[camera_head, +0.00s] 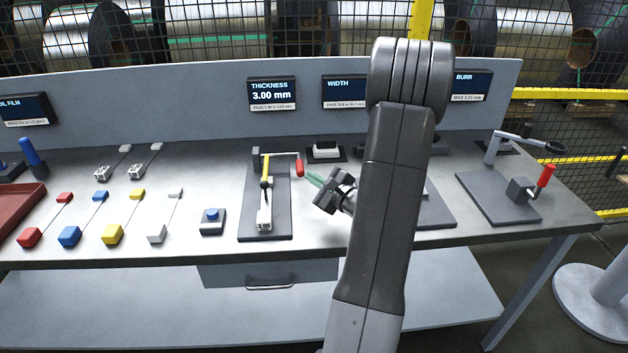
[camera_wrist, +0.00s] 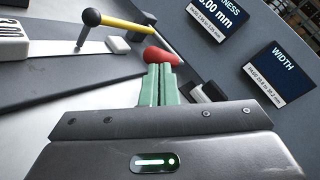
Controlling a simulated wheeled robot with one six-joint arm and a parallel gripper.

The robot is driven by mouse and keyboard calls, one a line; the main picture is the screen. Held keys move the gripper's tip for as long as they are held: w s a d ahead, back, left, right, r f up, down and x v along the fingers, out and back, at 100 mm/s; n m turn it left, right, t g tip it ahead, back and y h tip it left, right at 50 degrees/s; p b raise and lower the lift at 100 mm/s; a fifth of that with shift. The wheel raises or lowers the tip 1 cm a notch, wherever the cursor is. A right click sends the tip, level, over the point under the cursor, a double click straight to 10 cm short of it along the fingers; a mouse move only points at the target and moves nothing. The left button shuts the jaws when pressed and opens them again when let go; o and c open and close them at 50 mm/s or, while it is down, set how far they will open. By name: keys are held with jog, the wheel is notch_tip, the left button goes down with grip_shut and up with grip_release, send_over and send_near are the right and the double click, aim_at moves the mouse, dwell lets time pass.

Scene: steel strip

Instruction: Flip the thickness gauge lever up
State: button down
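The thickness gauge stands on a dark base plate (camera_head: 280,222) on the bench, with a yellow arm (camera_head: 265,172) and a thin bar leading right to a red lever grip (camera_head: 299,167). My gripper (camera_head: 309,176) is just right of and slightly below the red grip. In the wrist view my green fingers (camera_wrist: 161,70) are together, and the red grip (camera_wrist: 162,55) shows just beyond their tips. I see nothing held between them. Whether the tips touch the grip I cannot tell. The yellow arm (camera_wrist: 125,22) with its black knob also shows in the wrist view.
The thickness display (camera_head: 272,94) reads 3.00 mm. A small black-and-white block (camera_head: 325,151) sits behind the gripper. A burr station with a red handle (camera_head: 546,176) stands at the right.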

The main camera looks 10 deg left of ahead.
jog(key=w+a+r+m+g+h+p, duration=0.1)
jog(key=w+r+g+p, duration=0.1)
jog(key=w+r+p, duration=0.4)
notch_tip(320, 180, up, 5)
jog(key=shift+w+a+f+m+h+p, duration=0.15)
jog(key=shift+a+m+h+p, duration=0.25)
jog(key=shift+p, duration=0.5)
jog(key=shift+r, duration=0.25)
jog(key=shift+r+p, duration=0.45)
jog(key=shift+r, duration=0.25)
